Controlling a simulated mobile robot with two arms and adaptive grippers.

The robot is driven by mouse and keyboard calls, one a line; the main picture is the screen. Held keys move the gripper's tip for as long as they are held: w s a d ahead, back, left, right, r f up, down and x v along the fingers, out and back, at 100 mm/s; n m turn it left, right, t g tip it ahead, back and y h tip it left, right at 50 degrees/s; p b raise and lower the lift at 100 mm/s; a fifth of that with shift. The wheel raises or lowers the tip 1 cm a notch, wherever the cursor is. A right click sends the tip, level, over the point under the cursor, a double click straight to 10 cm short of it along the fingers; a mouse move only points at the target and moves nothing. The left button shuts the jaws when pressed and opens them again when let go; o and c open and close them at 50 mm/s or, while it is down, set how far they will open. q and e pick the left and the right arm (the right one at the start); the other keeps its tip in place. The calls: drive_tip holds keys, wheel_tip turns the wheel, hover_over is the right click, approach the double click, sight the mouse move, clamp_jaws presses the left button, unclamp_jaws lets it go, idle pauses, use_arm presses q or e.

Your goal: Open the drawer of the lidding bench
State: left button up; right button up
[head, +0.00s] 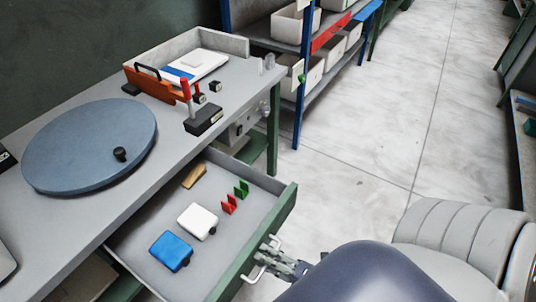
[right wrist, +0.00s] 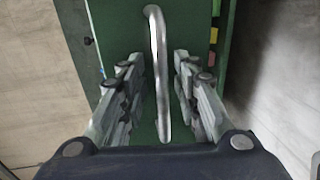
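The drawer (head: 135,238) of the lidding bench (head: 70,222) stands pulled well out, its inside in plain view. Its green front (head: 285,210) bears a metal bar handle (right wrist: 158,60). My right gripper (head: 272,262) is at this handle in the head view. In the right wrist view its two fingers (right wrist: 157,85) stand apart, one on each side of the handle bar, with a gap visible on both sides. The gripper is open around the handle, not clamped on it. My left gripper is not in view.
Inside the drawer lie a blue box (head: 171,251), a white box (head: 197,219), a brown block (head: 194,176), red clips (head: 229,204) and green clips (head: 241,189). A round turntable (head: 85,140) is on the benchtop. A shelf rack (head: 299,90) stands behind. The floor (head: 380,150) at right is clear.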

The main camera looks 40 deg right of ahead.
drive_tip(key=v, duration=1.2)
drive_tip(key=shift+f, duration=0.15)
idle(0.3)
wheel_tip(320, 180, down, 21)
drive_tip(key=s+d+m+g+h, duration=0.25)
drive_tip(key=m+g+h, duration=0.2)
drive_tip(key=m, duration=0.55)
drive_tip(key=s+a+f+m+g, duration=0.2)
drive_tip(key=s+f+m+g, duration=0.2)
drive_tip(key=f, duration=0.3)
drive_tip(key=s+a+f+m+g, duration=0.3)
drive_tip(key=s+f+m+g, duration=0.2)
drive_tip(key=s+f, duration=0.2)
drive_tip(key=shift+s+f+m+h, duration=0.3)
drive_tip(key=shift+f+h, duration=0.15)
drive_tip(key=shift+f, duration=0.3)
